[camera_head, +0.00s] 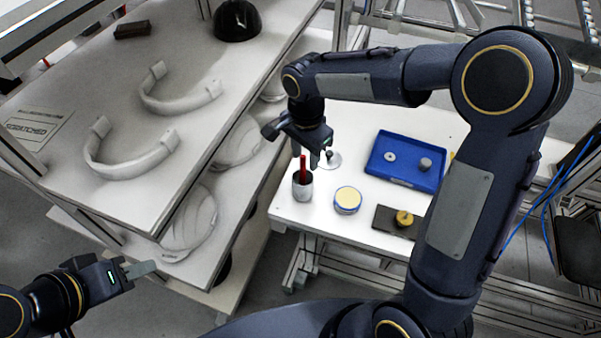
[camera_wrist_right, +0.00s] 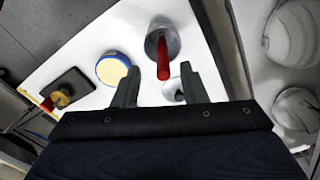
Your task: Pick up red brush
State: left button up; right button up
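The red brush (camera_head: 303,168) stands in a grey metal cup (camera_head: 302,189) near the left edge of the white table; only its red handle shows. My right gripper (camera_head: 306,155) is open just above the cup, with its fingertips close to the handle's top. In the right wrist view the handle (camera_wrist_right: 163,88) appears between the two spread fingers (camera_wrist_right: 160,68), with the cup (camera_wrist_right: 162,34) beyond it. I cannot tell whether a finger touches the handle. My left gripper (camera_head: 142,269) is at the lower left, away from the brush; its opening is unclear.
A round yellow-topped tin (camera_head: 348,199), a dark block with a yellow knob (camera_head: 400,220) and a blue tray (camera_head: 404,168) with small parts are on the table. A shelf (camera_head: 130,199) with white curved helmet parts and a black helmet shell (camera_head: 237,19) stands left.

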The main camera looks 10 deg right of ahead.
aim_at(303, 168)
jog(key=f, duration=0.3)
jog(key=f+p, duration=0.1)
jog(key=f, duration=0.1)
jog(key=shift+w+a, duration=0.1)
jog(key=shift+a, duration=0.2)
grip_shut()
